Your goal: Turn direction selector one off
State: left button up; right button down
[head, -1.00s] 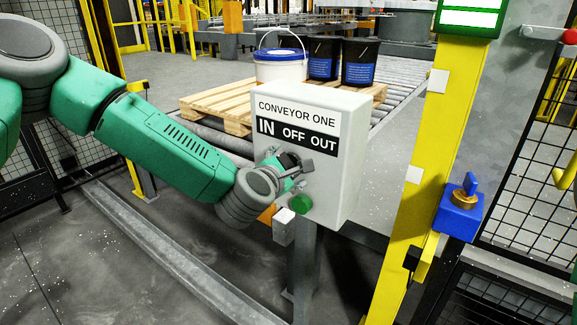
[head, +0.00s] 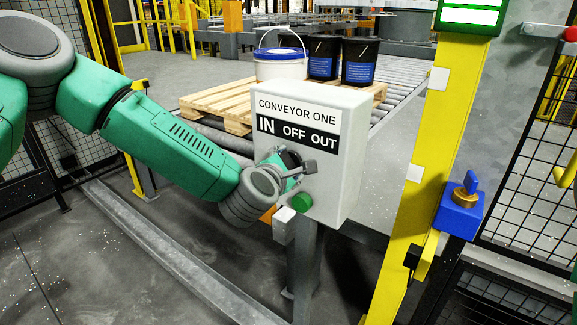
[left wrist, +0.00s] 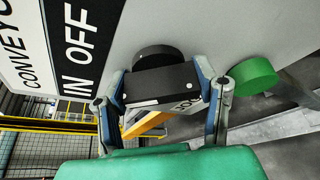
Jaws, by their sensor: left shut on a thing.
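The conveyor one control box (head: 338,170) is a pale grey box on a post, labelled IN, OFF and OUT. Its direction selector (left wrist: 163,84) is a black knob with a bar-shaped handle, seen in the left wrist view. My left gripper (head: 296,171) is at the box's front face, under the label; it also shows in the left wrist view (left wrist: 165,95), with a finger on each side of the handle, shut on it. In the head view the gripper mostly hides the selector. Its exact setting cannot be told. My right gripper is not in view.
A green button (head: 302,203) sits just below the selector, close to my gripper. A yellow post (head: 425,170) with a blue key switch box (head: 459,212) stands to the right. A wooden pallet (head: 205,103) with pails (head: 281,66) is behind the box.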

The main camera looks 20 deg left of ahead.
pick_arm(q)
jog(key=m+b, duration=0.1)
jog(key=m, duration=0.1)
jog(key=m+t+y+b, duration=0.1)
jog(key=shift+s+d+f+m, duration=0.1)
jog(key=shift+f+m, duration=0.2)
jog(key=shift+m, duration=0.1)
jog(key=shift+m+t+b, duration=0.8)
jog(key=shift+m+b, duration=0.15)
jog(key=shift+m, duration=0.35)
jog(key=shift+f, duration=0.15)
jog(key=o, duration=1.2)
jog(key=shift+r, duration=0.2)
jog(key=shift+s, duration=0.2)
jog(key=s, duration=1.1)
jog(key=shift+s+d+f, duration=0.1)
jog(key=shift+s+d, duration=0.15)
